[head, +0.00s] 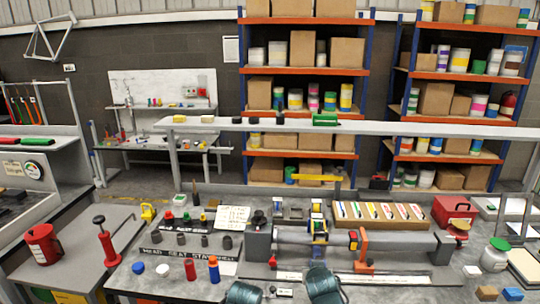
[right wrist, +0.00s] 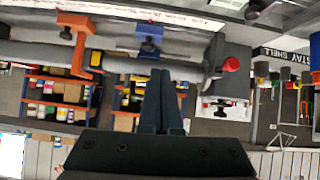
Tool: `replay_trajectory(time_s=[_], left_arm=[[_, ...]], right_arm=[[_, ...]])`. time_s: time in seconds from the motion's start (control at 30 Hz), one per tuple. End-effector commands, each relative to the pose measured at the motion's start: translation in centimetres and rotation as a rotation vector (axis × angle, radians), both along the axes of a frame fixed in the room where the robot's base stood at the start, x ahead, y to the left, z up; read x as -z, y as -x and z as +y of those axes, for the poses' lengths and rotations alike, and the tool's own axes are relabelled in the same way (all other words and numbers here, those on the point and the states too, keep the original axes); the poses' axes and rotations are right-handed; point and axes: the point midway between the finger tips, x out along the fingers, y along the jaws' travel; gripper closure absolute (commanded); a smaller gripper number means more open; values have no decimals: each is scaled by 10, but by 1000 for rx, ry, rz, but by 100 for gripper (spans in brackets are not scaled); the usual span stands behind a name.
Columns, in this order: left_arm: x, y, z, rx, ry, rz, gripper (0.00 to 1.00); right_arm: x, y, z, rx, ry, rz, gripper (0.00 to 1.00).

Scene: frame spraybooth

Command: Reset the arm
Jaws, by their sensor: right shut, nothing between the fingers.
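My right gripper (right wrist: 160,75) shows in the right wrist view, its dark fingers pressed together with nothing between them. Beyond the fingers is a long grey tube fixture (right wrist: 40,53) with an orange clamp (right wrist: 82,45) and a blue clamp (right wrist: 150,40). In the head view the fixture (head: 400,244) lies across the bench, with the same orange clamp (head: 363,246) and blue clamp (head: 319,237). Two dark teal rounded parts at the bottom edge of the head view look like my arm links. No gripper fingers show in the head view, and my left gripper is out of sight.
A red pump (head: 106,243) and red can (head: 43,244) stand on the left table. A raised rail (head: 420,128) crosses behind.

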Motion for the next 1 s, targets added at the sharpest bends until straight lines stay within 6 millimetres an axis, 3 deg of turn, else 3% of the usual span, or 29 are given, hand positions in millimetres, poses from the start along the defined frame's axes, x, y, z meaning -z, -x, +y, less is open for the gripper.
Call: replay_trajectory(time_s=[0.1,0.2,0.4,0.5,0.67,1.0], left_arm=[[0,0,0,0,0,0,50],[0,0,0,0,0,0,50],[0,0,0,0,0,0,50],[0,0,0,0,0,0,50],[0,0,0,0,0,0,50],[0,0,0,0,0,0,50]], right_arm=[[42,44,36,-65,38,274,100],[68,88,60,-133,72,495,100],[88,165,90,-264,130,832,100],[90,188,97,-308,146,928,100],[90,203,101,-334,158,991,100],[89,204,100,-334,158,994,100]])
